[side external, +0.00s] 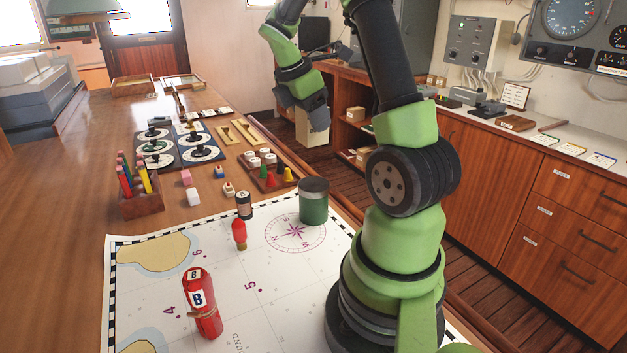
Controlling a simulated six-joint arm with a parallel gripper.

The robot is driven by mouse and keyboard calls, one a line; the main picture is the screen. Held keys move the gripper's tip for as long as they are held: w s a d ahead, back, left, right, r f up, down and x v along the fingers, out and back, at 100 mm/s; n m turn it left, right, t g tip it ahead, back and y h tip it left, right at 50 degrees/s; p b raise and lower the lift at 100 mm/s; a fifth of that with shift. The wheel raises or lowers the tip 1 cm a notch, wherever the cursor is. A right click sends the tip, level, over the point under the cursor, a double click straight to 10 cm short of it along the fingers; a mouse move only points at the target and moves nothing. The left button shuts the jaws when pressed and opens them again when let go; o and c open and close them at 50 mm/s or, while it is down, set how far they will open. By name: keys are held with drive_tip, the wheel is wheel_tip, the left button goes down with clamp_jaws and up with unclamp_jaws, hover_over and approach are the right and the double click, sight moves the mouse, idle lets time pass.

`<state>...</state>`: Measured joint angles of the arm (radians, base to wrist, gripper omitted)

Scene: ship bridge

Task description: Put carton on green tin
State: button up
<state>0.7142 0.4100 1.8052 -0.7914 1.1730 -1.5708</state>
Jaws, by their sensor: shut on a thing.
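The green tin (314,205) stands upright on the chart at its right side, near the printed compass rose, with a dark grey top. My gripper (309,109) is up in the air above and behind the tin in the side view. It is shut on the carton (313,129), a cream box that hangs below the jaws. The carton is clear of the tin, with a gap between them in the picture. The fingertips are small and partly hidden, so the exact grip is hard to see.
A tray with coloured cones (270,177) stands behind the tin. A pencil holder (141,199) is at left.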

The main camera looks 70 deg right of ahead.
drive_tip(key=f, duration=0.9)
drive_tip(key=shift+s+f, duration=0.2)
drive_tip(key=shift+f, duration=0.1)
drive_tip(key=shift+f, duration=0.1)
drive_tip(key=o, duration=0.9)
drive_tip(key=shift+o, duration=0.2)
